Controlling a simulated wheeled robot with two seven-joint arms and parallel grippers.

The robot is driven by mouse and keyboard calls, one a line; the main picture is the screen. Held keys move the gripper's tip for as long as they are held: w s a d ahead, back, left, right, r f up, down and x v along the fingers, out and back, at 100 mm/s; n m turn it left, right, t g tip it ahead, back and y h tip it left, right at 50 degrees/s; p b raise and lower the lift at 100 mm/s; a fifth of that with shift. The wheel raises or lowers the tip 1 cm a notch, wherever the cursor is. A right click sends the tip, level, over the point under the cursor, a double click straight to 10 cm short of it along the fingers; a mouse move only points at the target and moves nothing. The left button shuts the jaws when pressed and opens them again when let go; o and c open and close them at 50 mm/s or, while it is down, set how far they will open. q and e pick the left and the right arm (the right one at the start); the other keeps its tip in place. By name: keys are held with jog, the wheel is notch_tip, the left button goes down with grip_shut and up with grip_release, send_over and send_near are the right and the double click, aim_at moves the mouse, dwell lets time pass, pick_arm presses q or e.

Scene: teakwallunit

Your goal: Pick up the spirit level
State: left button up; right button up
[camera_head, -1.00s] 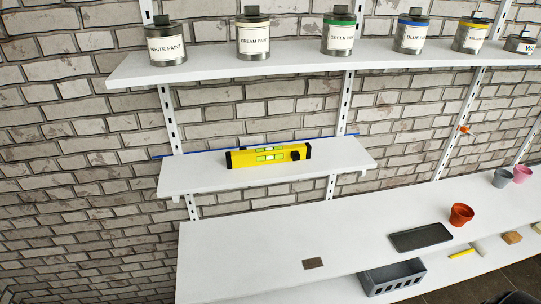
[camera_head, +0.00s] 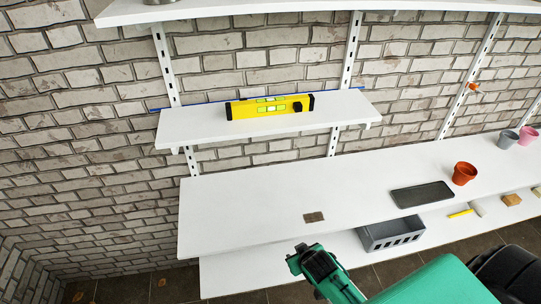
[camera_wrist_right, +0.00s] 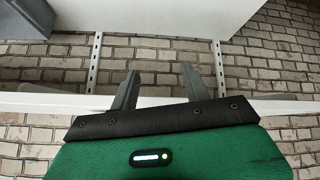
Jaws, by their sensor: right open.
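The yellow spirit level (camera_head: 270,107) has black ends and pale green vials. It lies lengthwise on the small white middle shelf (camera_head: 190,129), near the wall. My right gripper (camera_head: 302,250) shows at the bottom of the head view, in front of the lower shelves, well below the level and apart from it. In the right wrist view its two grey fingers (camera_wrist_right: 158,78) stand apart with nothing between them. The level does not show in the wrist view. My left gripper is not in view.
A long white shelf (camera_head: 240,205) below holds a brown tile (camera_head: 314,217), a dark tray (camera_head: 422,194) and an orange pot (camera_head: 464,173). A grey crate (camera_head: 390,235) stands lower down. The top shelf (camera_head: 250,8) spans above the level.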

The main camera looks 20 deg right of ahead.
jog(key=w+d+r+m+t+h, duration=0.1)
jog(key=w+r+t, duration=0.15)
jog(key=r, duration=0.55)
jog(key=w+d+r+t, duration=0.1)
jog(key=w+d+r, duration=0.15)
jog(key=r, duration=0.45)
jog(key=w+d+r+m+t+h, duration=0.15)
jog(key=w+r, duration=0.25)
jog(key=r, duration=0.4)
jog(key=t+b, duration=0.1)
jog(key=t, duration=0.4)
send_near(299, 107)
jog(key=shift+m+h, duration=0.25)
jog(key=shift+m, duration=0.1)
jog(key=shift+p+x, duration=2.35)
jog(key=shift+x, duration=1.8)
jog(key=shift+w, duration=0.55)
grip_shut()
